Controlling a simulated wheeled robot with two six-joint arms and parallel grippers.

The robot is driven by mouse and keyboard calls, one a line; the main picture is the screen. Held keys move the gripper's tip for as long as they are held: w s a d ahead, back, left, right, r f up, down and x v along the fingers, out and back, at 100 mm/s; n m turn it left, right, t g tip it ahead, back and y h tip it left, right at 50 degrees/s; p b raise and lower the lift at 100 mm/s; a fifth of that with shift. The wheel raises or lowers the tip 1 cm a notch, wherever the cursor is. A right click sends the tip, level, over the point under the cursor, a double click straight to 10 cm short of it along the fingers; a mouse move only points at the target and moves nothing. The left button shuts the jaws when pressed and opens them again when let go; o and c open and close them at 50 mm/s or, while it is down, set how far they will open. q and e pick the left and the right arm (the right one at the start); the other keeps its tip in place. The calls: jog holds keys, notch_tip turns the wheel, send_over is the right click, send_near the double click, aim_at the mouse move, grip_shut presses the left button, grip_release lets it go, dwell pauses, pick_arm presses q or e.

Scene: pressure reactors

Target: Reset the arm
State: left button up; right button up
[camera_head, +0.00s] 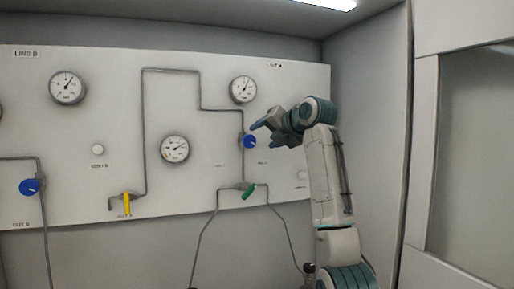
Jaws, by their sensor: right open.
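My right arm rises from the lower right of the head view, bent at the top. My right gripper (266,130) is open and points left, in front of the white panel (90,125). Its fingertips are close to a blue round knob (250,142) on a pipe; I cannot tell whether they touch it. Nothing shows between the fingers. My left gripper is not in the view.
The panel carries several gauges, one (243,89) just above my gripper. A green handle (249,190), a yellow handle (127,203) and another blue knob (30,187) sit on thin pipes. A wall and a window (475,170) stand on the right.

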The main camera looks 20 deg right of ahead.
jog(key=shift+v, duration=0.75)
